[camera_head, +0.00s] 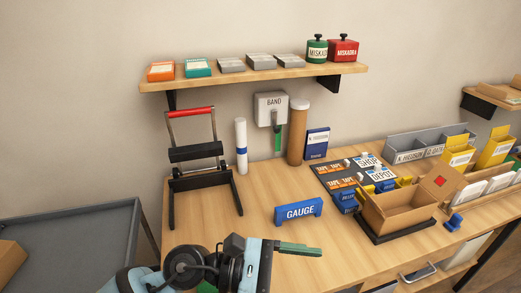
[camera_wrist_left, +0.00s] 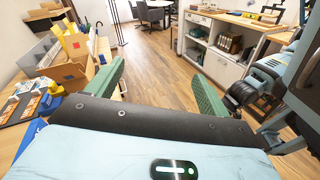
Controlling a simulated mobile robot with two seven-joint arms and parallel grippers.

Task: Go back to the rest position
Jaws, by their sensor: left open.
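My left gripper (camera_head: 300,248) is at the bottom middle of the head view, low over the front of the wooden table (camera_head: 345,240). Its green fingers point right. In the left wrist view, the two fingers of the left gripper (camera_wrist_left: 157,70) stand wide apart with nothing between them. Behind them are the floor and the table edge. My right gripper is not seen in either view.
A blue GAUGE sign (camera_head: 299,211) stands behind the left gripper. A black frame with a red handle (camera_head: 190,112) stands at the table's left. An open cardboard box (camera_head: 398,208) is to the right. A grey tray table (camera_head: 70,235) is at left. The wooden floor (camera_wrist_left: 155,65) is clear.

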